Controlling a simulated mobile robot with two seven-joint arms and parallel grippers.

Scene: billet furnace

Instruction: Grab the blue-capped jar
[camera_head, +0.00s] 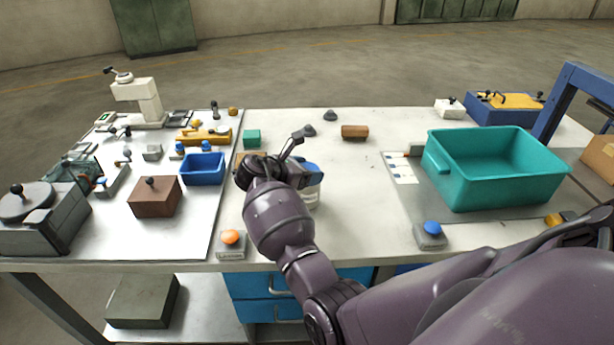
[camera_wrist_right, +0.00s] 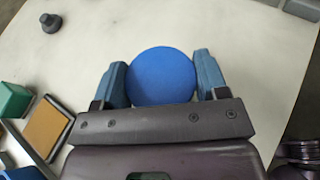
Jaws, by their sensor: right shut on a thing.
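The blue-capped jar (camera_head: 312,190) stands upright on the white table near its middle, partly hidden behind my right arm in the head view. Its round blue cap (camera_wrist_right: 163,76) shows from above in the right wrist view. My right gripper (camera_wrist_right: 161,80) is around the cap, with a blue-grey finger on each side, shut on the jar. In the head view the right gripper (camera_head: 297,160) is mostly hidden by its own wrist. My left gripper is in neither view.
A teal bin (camera_head: 497,180) stands at the right. A blue tray (camera_head: 203,169) and a brown box (camera_head: 154,196) stand at the left. A brown block (camera_head: 354,132) and dark knobs lie behind the jar. An orange button (camera_head: 231,238) and a blue button (camera_head: 431,229) sit near the front edge.

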